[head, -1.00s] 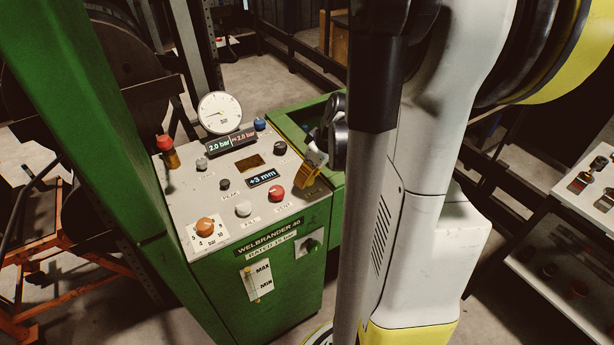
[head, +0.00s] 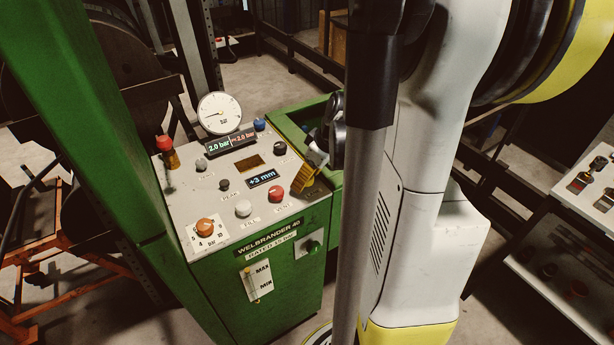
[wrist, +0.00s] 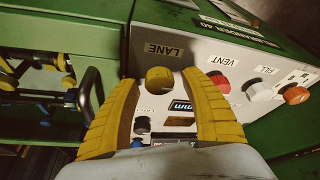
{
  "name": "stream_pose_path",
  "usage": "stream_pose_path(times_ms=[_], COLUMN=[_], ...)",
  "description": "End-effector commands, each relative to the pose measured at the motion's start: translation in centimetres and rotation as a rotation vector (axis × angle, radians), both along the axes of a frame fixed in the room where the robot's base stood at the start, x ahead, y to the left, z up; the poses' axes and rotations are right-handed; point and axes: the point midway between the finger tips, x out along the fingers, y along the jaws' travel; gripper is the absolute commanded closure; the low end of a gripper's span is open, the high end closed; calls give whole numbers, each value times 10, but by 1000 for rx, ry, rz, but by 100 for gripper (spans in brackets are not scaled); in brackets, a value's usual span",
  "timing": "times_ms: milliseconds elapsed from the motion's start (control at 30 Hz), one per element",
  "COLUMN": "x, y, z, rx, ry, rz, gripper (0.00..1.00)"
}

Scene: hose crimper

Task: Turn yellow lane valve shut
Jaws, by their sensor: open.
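The yellow lane valve is a round yellow knob (wrist: 159,80) beside the LANE label (wrist: 165,51) on the grey panel in the wrist view. I cannot tell its turn position. In the head view it is hidden behind my fingers. My gripper (head: 306,182) is over the panel's right edge in the head view. In the wrist view my open gripper (wrist: 160,77) has one ribbed yellow finger on each side of the knob, with visible gaps. Nothing is held. I cannot tell how far the fingertips are above the panel.
A red VENT knob (head: 276,194) is close to my fingers. A white FILL knob (head: 243,208) and an orange dial (head: 205,227) lie further along the panel. A gauge (head: 219,113) and a pressure display (head: 231,140) stand at the back. Yellow-ended fittings (wrist: 22,72) are at left in the wrist view.

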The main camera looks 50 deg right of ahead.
Motion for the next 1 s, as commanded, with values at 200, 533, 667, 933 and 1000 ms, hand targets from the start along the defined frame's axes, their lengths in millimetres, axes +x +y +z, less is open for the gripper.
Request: stream_pose_path(times_ms=[200,533,667,933,1000], x=[-6,-34,-41,-46,-46], y=[-2,-6,-7,-8,-8], z=[16,81,100,111,111], rx=[0,1,0,0,0], ry=[-1,0,0,0,0], rz=[-2,-2,-1,0,0], gripper=[46,46,46,46,46])
